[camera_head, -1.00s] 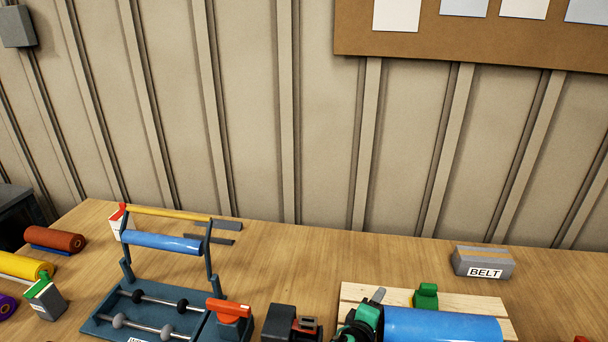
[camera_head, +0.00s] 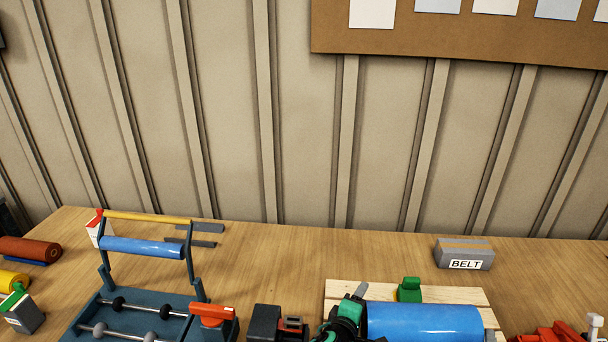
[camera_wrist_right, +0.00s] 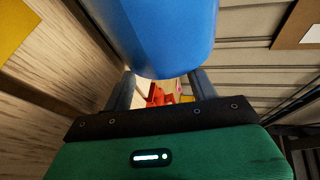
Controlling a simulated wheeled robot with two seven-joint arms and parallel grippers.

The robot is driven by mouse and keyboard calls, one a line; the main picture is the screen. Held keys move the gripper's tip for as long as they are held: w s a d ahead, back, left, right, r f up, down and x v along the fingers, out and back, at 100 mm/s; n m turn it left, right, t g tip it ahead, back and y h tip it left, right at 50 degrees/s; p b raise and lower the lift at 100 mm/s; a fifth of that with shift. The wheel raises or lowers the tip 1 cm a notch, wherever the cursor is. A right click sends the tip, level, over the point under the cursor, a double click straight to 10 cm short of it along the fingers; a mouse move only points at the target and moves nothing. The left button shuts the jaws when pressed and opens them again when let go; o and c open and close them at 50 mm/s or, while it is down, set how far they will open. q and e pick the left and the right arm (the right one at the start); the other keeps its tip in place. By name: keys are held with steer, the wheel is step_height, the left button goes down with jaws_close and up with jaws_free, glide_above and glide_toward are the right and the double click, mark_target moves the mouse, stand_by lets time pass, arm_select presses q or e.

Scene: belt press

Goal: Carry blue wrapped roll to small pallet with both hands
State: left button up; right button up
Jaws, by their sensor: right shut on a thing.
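The blue wrapped roll (camera_head: 425,322) lies level across the bottom of the head view, in front of and over part of the small wooden pallet (camera_head: 465,294). I cannot tell whether it touches the pallet. My left gripper (camera_head: 358,306), black and green with a grey finger, is at the roll's left end; its hold is not clear. In the right wrist view, my right gripper (camera_wrist_right: 161,86) has its two grey fingers on either side of the roll's end (camera_wrist_right: 160,40) and is shut on it. The roll's underside is hidden.
A green block (camera_head: 410,290) stands at the pallet's back edge. A grey BELT box (camera_head: 464,254) is behind it. Left are a dark rack with a thin blue roller (camera_head: 143,246) and a red-topped block (camera_head: 212,312). Red parts (camera_head: 560,332) are at right.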

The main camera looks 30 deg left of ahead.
arm_select(q)
steer(key=shift+d+r, duration=0.2)
steer(key=shift+d, duration=0.3)
arm_select(e)
steer(key=shift+s+a+f, duration=0.1)
steer(key=shift+a+f, duration=0.1)
steer(key=shift+a, duration=0.25)
arm_select(q)
steer(key=o, duration=0.5)
steer(key=shift+c, duration=0.2)
steer(key=shift+o, duration=0.3)
steer(key=shift+f, duration=0.1)
steer(key=shift+s, duration=0.1)
arm_select(e)
steer(key=shift+f, duration=0.1)
arm_select(q)
steer(key=shift+f, duration=0.1)
steer(key=shift+a, duration=0.75)
arm_select(e)
steer(key=shift+d+f, duration=0.1)
steer(key=shift+d, duration=0.2)
arm_select(q)
steer(key=shift+a, duration=1.2)
steer(key=shift+a, duration=0.1)
